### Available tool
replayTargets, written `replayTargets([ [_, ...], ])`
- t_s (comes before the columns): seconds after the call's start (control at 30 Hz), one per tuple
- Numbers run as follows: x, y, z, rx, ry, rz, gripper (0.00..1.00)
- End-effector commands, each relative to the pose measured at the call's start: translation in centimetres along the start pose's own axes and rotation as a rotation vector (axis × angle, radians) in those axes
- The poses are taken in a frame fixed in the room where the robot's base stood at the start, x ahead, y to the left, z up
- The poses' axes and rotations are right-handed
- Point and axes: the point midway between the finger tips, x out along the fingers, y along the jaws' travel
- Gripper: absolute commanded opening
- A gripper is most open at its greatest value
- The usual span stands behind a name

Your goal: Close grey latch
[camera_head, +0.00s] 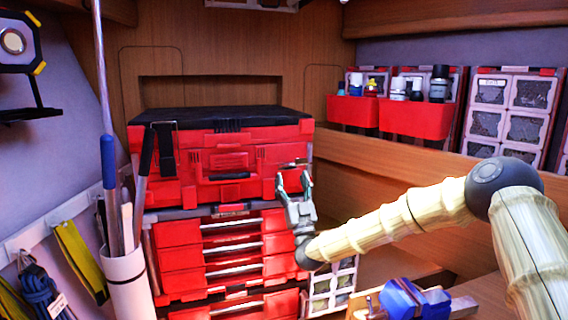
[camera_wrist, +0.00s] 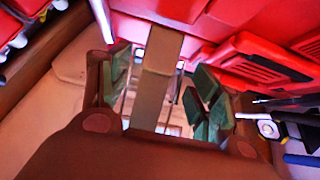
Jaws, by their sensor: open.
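A red toolbox (camera_head: 225,165) with a black lid stands on a stack of red drawers. My gripper (camera_head: 293,182) is at the toolbox's right front corner, with its fingers pointing up and apart. A small grey piece (camera_head: 291,163), which looks like the grey latch, shows at the fingertips. In the wrist view, a flat grey-brown strip (camera_wrist: 160,62), likely this latch, runs between the two open green-padded fingers of my gripper (camera_wrist: 162,80). I cannot tell whether either finger touches it. A dark latch (camera_head: 165,150) stands at the toolbox's left front.
Red drawers (camera_head: 235,250) sit directly below the toolbox. A white tube (camera_head: 127,275) with poles stands at left. Red bins (camera_head: 415,118) with bottles hang at the back right. A blue vise-like tool (camera_head: 410,298) lies below my arm.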

Motion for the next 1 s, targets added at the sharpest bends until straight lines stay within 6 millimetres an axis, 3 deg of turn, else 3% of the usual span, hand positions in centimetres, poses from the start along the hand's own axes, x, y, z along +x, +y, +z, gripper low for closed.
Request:
replayTargets([
  [0.1, 2.2, 0.0, -0.3, -0.001, 0.001, 0.0, 0.62],
  [0.3, 4.4, -0.1, -0.1, 0.0, -0.001, -0.001, 0.62],
  [0.77, 5.5, -0.1, 0.1, 0.001, -0.002, -0.001, 0.62],
  [0.8, 5.5, -0.1, 0.1, 0.001, -0.002, -0.001, 0.61],
  [1.0, 5.4, -0.1, 0.1, 0.001, -0.002, -0.001, 0.24],
])
